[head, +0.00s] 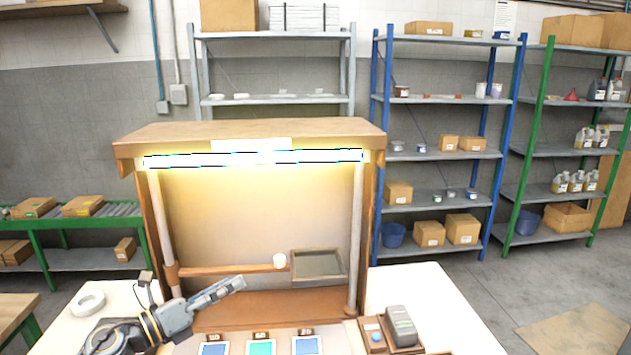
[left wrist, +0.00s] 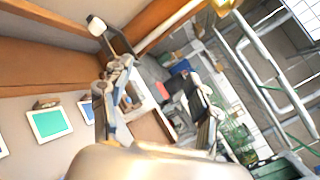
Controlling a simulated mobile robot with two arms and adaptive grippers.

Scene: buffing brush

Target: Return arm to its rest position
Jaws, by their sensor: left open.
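My left gripper (head: 232,284) reaches in from the lower left in the head view, above the front left of the wooden booth (head: 250,132). Its fingers point right and slightly up. In the left wrist view, the two fingers of my left gripper (left wrist: 160,90) stand apart with nothing held between them. No buffing brush can be made out for certain. A dark grey block-shaped item (head: 401,325) rests on a small wooden stand at the booth's front right. My right gripper is not in view.
Three framed panels, blue (head: 214,349), green (head: 261,348) and blue (head: 307,346), lie along the front. A white ring-shaped roll (head: 88,304) lies on the left worktop. A shallow tray (head: 318,265) sits inside the lit booth. The right worktop (head: 455,310) has clear room.

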